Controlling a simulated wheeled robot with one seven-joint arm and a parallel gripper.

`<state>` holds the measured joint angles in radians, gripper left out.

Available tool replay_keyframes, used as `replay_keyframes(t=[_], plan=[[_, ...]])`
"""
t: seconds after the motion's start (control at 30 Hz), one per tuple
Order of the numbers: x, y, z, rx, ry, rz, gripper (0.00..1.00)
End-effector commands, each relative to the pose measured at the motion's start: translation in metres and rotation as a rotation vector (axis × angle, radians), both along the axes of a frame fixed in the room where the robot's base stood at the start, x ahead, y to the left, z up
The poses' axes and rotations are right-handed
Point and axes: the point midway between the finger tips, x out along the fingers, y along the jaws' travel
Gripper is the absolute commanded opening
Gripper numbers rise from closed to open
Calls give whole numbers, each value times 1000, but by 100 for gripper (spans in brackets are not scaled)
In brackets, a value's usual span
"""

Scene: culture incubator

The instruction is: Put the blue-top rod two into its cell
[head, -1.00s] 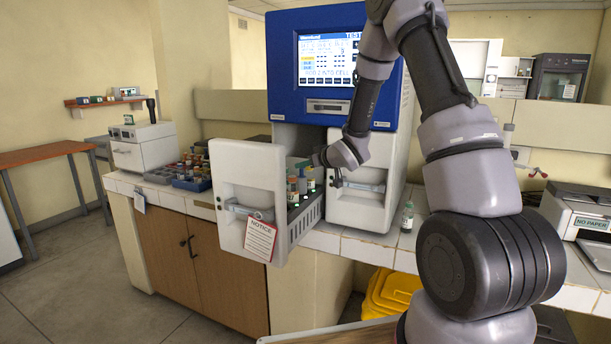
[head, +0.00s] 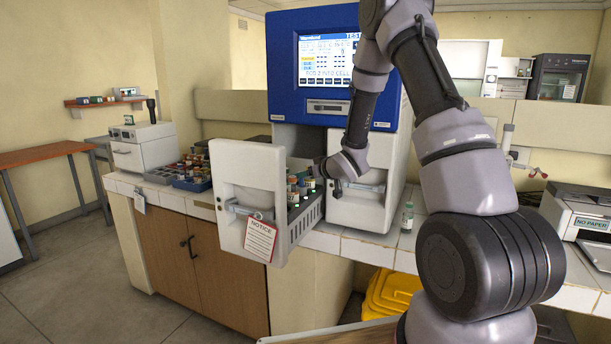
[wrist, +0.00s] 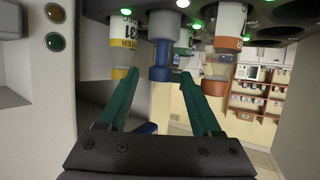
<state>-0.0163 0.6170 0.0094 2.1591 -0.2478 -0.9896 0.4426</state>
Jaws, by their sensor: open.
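The blue-top rod (wrist: 160,60) shows in the wrist view, which looks upside down. Its grey-blue body meets the rack at the top of the picture, and its blue cap points down in the picture. My gripper (wrist: 159,74) is open, its two green fingers on either side of the cap's end with gaps visible. The open incubator drawer (head: 294,237) holds the rack, with green lights beside cells. In the head view my wrist covers much of the drawer's far end, and the rod cannot be clearly picked out. How deep the rod sits is unclear.
White-labelled vials (wrist: 229,25) stand in the rack close to the blue-top rod. A small bottle (head: 407,217) stands on the counter to the right. A blue tray (head: 192,184) stands left.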

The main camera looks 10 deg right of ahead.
Motion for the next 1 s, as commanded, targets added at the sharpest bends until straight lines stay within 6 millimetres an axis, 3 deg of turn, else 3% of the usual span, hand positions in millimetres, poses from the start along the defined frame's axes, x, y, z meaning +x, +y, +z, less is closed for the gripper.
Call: replay_keyframes(t=[0.17, 0.6, 0.83, 1.0], plan=[[-13, -8, 9, 0, 0, -2, 65], [-86, -41, 43, -1, -3, -1, 65], [-100, -51, 55, -10, 4, -21, 65], [-108, -76, 96, -55, 48, -161, 65]])
